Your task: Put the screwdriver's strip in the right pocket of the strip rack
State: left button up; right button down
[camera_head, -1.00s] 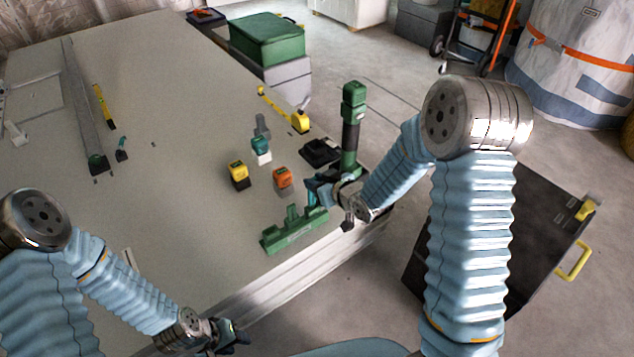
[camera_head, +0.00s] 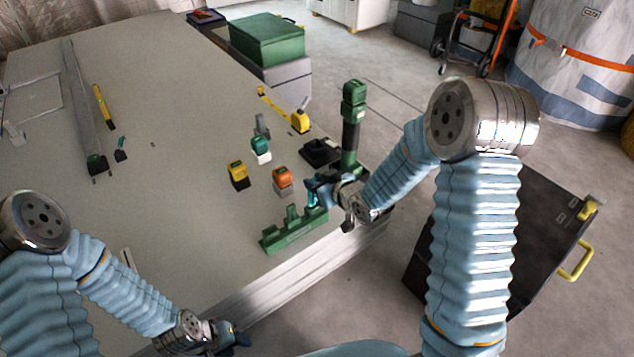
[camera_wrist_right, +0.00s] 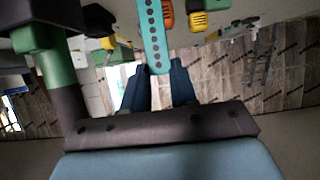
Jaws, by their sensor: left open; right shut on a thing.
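My right gripper (camera_head: 318,190) is shut on a teal strip (camera_wrist_right: 153,36) with a row of dark holes, which stands between its two fingers in the right wrist view. In the head view a bit of teal shows at this gripper, just above the right end of the green strip rack (camera_head: 291,234). The rack lies near the table's front edge and has upright dividers. The gripper partly covers its right end, so I cannot tell whether the strip touches the right pocket. My left gripper (camera_head: 229,336) is open and empty, low beside the table's front edge.
An orange block (camera_head: 282,180), a yellow block (camera_head: 237,174) and a teal-and-white block (camera_head: 261,149) stand behind the rack. A tall green-and-black post (camera_head: 351,130) and a black tray (camera_head: 319,152) are close to my right gripper. The table's left-middle part (camera_head: 170,200) is clear.

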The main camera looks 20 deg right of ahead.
jog(key=shift+f+b, duration=0.15)
jog(key=shift+b, duration=0.35)
jog(key=shift+f, duration=0.15)
dwell(0.4)
jog(key=shift+f+b, duration=1.1)
jog(key=shift+b, duration=0.25)
jog(key=shift+f, duration=0.1)
jog(key=shift+f+b, duration=1.25)
jog(key=shift+b, duration=0.2)
jog(key=shift+b, duration=0.35)
jog(key=c, duration=0.8)
grip_release()
